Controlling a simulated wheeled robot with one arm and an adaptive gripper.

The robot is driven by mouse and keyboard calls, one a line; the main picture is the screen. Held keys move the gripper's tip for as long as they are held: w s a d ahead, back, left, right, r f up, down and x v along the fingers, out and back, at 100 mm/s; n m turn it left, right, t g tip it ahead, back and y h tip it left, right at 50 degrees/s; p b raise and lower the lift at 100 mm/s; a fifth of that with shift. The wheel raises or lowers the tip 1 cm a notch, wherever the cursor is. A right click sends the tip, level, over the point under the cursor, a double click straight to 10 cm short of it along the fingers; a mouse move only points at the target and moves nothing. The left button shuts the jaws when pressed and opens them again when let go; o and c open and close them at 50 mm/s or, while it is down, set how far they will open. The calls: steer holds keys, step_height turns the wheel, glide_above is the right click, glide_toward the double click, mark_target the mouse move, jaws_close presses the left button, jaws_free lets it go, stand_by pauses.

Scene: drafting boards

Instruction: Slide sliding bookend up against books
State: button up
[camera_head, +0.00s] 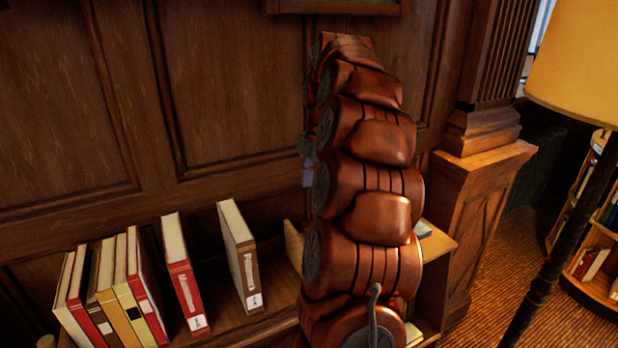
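Several books (107,290) with red, tan and yellow spines stand close together at the left of a wooden shelf (222,333). A red book (183,275) and a brown book (240,257) stand apart to their right, with gaps between them. A light wooden upright piece (292,247), which may be the sliding bookend, stands right of the brown book, apart from it. My arm hides part of it. My gripper cannot be made out; my copper-coloured arm rises through the middle of the view and blocks what is behind it. Small grey and pale bits show at its left edge.
A panelled wall (235,90) stands behind the shelf. A wooden pillar (475,200) is right of my arm. A floor lamp (590,65) and a low bookcase (597,250) stand at the far right on carpet. The shelf between the brown book and the light piece looks clear.

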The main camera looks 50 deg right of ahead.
mark_target(308, 223)
steer(key=f+b, duration=0.1)
steer(key=f, duration=0.3)
steer(key=a+f+b, duration=0.1)
steer(key=f+b, duration=0.1)
steer(key=f, duration=0.2)
steer(key=f+b, duration=0.2)
steer(key=f, duration=0.2)
steer(key=shift+w+a, duration=0.2)
steer(key=shift+w, duration=0.05)
steer(key=shift+c, duration=0.4)
jaws_close()
steer(key=w+a+b, duration=0.1)
steer(key=w+a, duration=0.1)
steer(key=a, duration=0.3)
steer(key=shift+a+b, duration=0.3)
steer(key=shift+a, duration=0.05)
stand_by(0.6)
